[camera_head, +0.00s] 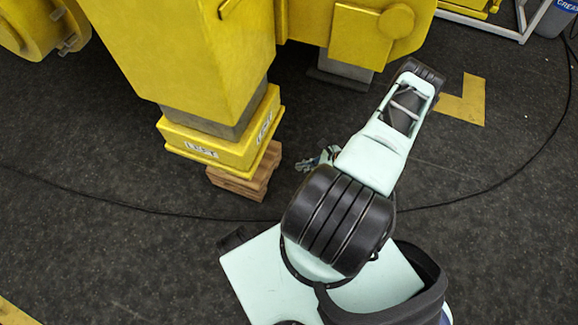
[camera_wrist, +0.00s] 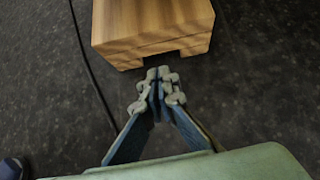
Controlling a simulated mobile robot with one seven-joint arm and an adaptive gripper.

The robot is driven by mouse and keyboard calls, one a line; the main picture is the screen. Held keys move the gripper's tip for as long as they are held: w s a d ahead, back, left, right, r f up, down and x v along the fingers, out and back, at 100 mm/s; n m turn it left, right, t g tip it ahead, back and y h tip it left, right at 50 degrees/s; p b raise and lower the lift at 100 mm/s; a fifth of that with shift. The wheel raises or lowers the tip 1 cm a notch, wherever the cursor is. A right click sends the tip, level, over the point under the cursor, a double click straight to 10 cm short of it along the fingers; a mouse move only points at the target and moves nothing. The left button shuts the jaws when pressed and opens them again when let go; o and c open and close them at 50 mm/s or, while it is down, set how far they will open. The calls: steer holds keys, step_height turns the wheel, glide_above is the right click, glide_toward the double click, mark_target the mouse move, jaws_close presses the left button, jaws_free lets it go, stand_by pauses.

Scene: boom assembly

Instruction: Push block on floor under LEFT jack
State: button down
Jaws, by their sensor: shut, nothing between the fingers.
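The wooden block (camera_head: 243,184) is on the dark floor beneath the yellow jack labelled LEFT (camera_head: 215,148) in the head view. Its right and front sides show; the rest is hidden by the jack. I cannot tell whether block and jack touch. In the wrist view the block (camera_wrist: 152,28) is at the top, with a notch in its near lower side. My gripper (camera_wrist: 158,80) is shut and empty, its fingertips pointing at that near side, close to it; contact is unclear. In the head view my gripper (camera_head: 312,161) is right of the block, partly hidden by my arm.
A thin black cable (camera_head: 150,208) curves across the floor and also shows left of the block in the wrist view (camera_wrist: 88,65). The big yellow machine (camera_head: 190,50) stands over the jack. A yellow floor marking (camera_head: 468,100) is at the right.

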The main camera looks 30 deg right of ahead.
mark_target(271, 167)
steer(key=shift+w+a+f+b, duration=0.65)
steer(key=shift+w+a+f, duration=0.4)
steer(key=shift+w, duration=0.2)
steer(key=shift+w+a+f+b, duration=0.6)
steer(key=shift+w+a+f, duration=0.3)
steer(key=shift+w+a, duration=0.3)
steer(key=shift+w+a+f+b, duration=0.65)
steer(key=shift+w+a+f, duration=0.35)
steer(key=shift+w, duration=0.35)
steer(key=shift+r+p, duration=0.1)
steer(key=shift+p, duration=0.25)
